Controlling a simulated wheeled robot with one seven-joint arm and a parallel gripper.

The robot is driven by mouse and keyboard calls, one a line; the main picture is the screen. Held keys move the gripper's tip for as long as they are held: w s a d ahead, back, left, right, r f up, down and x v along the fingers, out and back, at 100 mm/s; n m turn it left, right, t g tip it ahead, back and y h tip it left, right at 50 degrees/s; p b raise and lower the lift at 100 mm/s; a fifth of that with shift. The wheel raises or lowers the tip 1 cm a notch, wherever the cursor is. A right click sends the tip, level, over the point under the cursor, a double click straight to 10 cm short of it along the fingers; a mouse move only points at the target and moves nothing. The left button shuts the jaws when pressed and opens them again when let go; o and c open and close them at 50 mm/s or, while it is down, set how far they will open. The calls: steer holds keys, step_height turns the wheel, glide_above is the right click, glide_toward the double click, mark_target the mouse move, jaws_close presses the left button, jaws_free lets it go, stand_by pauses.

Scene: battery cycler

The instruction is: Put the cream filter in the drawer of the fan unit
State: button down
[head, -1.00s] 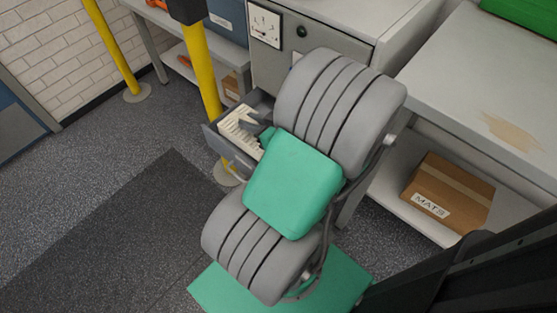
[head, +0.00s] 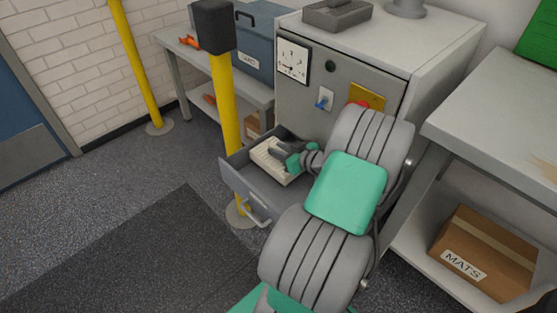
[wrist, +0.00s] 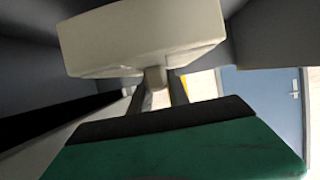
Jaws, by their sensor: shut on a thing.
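The cream filter (head: 272,165) is a ribbed, pale block within the outline of the open grey drawer (head: 250,187) of the fan unit (head: 325,75). I cannot tell whether it touches the drawer floor. My gripper (head: 287,156) is shut on it from the right side in the head view. In the wrist view the filter (wrist: 140,42) is a smooth cream block with a small stub, and my gripper's dark fingers (wrist: 160,97) close at that stub. My arm hides the drawer's right part.
A yellow post (head: 228,110) with a dark top stands close to the drawer's left side. A grey bench (head: 500,85) is at the right, with a MATS box (head: 485,250) on its lower shelf.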

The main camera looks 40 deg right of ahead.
step_height(320, 180, down, 3)
steer(key=shift+f+b, duration=0.1)
steer(key=shift+b, duration=0.35)
steer(key=shift+r, duration=0.2)
steer(key=c, duration=1.3)
jaws_free()
steer(key=shift+o, duration=0.2)
steer(key=shift+s, duration=0.1)
steer(key=p+v, duration=0.2)
steer(key=v, duration=0.4)
steer(key=shift+s+r, duration=0.25)
steer(key=shift+s, duration=0.4)
